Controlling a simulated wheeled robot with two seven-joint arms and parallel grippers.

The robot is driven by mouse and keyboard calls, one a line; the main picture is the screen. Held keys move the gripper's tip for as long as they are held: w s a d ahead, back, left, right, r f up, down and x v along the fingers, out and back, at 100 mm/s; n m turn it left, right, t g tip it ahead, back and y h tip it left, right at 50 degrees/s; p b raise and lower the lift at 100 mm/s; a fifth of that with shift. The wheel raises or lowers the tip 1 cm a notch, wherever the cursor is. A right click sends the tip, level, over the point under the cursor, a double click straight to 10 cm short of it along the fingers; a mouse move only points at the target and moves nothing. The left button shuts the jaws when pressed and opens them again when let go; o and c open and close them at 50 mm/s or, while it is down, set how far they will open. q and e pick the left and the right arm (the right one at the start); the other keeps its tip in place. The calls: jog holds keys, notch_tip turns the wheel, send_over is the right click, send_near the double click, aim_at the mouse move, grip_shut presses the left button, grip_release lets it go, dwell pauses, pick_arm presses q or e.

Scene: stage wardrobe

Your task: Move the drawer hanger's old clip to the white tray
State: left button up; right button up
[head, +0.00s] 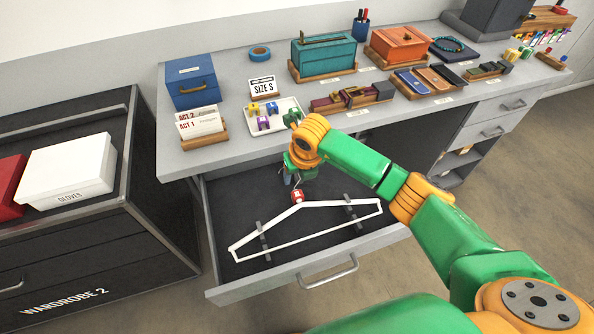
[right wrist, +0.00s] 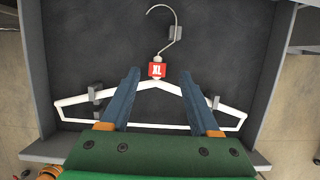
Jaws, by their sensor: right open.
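A white hanger (head: 281,216) lies flat in the open drawer (head: 228,192), held by grey brackets. My right gripper (head: 291,181) points down over the drawer beside the clip. In the wrist view its blue fingers are open, one on each side of the clip and apart from it. The white tray (head: 287,106) is on the counter and holds several coloured clips. My right arm and gripper hide part of the hook in the head view.
A "SIZE S" card (head: 262,86) stands behind the tray. A blue box (head: 191,82) and act cards (head: 200,125) are left of it; a wooden holder with dark pieces (head: 352,97) is right. The drawer's front wall and handle (head: 328,272) lie nearest me.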

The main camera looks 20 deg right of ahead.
aim_at(298, 195)
notch_tip(298, 195, down, 9)
jog(key=b, duration=0.7)
jog(key=shift+a, duration=0.1)
jog(key=shift+r, duration=0.1)
jog(key=shift+c, duration=0.2)
grip_shut()
dwell(0.9)
dwell(0.4)
jog(key=shift+r+p, duration=1)
jog(key=shift+r, duration=0.35)
dwell(2.6)
